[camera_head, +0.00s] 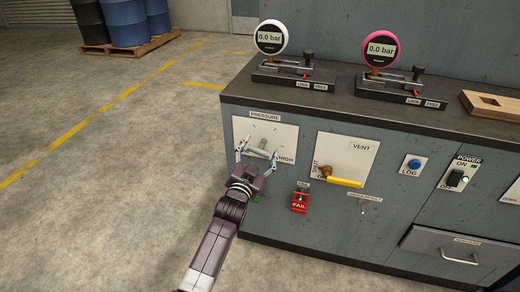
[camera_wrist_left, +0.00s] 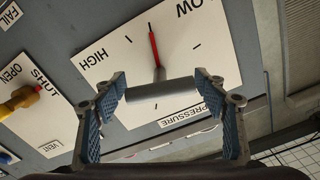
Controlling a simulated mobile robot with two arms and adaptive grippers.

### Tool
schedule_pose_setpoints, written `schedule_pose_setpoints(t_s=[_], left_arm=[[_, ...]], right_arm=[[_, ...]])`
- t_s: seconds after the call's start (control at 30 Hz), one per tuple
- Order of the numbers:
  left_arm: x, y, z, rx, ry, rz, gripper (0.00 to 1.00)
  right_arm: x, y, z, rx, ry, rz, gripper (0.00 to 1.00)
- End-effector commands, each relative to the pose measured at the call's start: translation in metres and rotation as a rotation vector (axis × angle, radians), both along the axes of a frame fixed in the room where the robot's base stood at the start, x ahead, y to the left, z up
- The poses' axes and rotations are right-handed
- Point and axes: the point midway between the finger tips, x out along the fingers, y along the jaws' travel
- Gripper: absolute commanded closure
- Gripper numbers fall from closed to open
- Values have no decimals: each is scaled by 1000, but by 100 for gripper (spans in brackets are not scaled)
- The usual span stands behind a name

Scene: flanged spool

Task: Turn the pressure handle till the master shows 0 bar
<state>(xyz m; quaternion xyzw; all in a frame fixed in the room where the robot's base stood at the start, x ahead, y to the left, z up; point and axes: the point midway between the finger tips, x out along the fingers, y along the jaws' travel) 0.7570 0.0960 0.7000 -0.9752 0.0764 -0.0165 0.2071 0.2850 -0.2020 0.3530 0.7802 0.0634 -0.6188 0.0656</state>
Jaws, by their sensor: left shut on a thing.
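The pressure handle is a grey bar (camera_head: 260,152) on a white plate marked PRESSURE (camera_head: 283,132) at the cabinet's left front. My left gripper (camera_head: 257,153) has its two blue-padded fingers on either side of the bar and is shut on it. In the left wrist view the bar (camera_wrist_left: 160,90) lies between the fingers (camera_wrist_left: 160,86). Its red pointer (camera_wrist_left: 154,46) points between HIGH and LOW. A white-rimmed gauge (camera_head: 270,38) reads 0.0 bar, and a pink-rimmed gauge (camera_head: 380,49) also reads 0.0 bar. My right gripper is out of view.
A VENT plate (camera_head: 358,160) with a yellow lever (camera_head: 344,182) is right of the handle. A red FAIL tag (camera_head: 299,202), a blue LOG button (camera_head: 414,164) and a POWER switch (camera_head: 456,178) are nearby.

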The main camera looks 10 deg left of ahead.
Motion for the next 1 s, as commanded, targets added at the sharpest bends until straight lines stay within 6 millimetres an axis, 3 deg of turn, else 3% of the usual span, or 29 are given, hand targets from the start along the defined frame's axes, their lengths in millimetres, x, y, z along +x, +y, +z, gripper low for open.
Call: schedule_pose_setpoints(t_s=[0.27,0.3,0.43,0.77,1.0], left_arm=[[-1,0,-5,0,9,0,59],[-1,0,-5,0,9,0,32],[-1,0,-4,0,7,0,18],[-1,0,-2,1,2,0,17],[-24,4,-2,1,3,0,17]], right_arm=[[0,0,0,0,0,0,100],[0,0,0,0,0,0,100],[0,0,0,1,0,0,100],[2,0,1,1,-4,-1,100],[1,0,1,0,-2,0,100]])
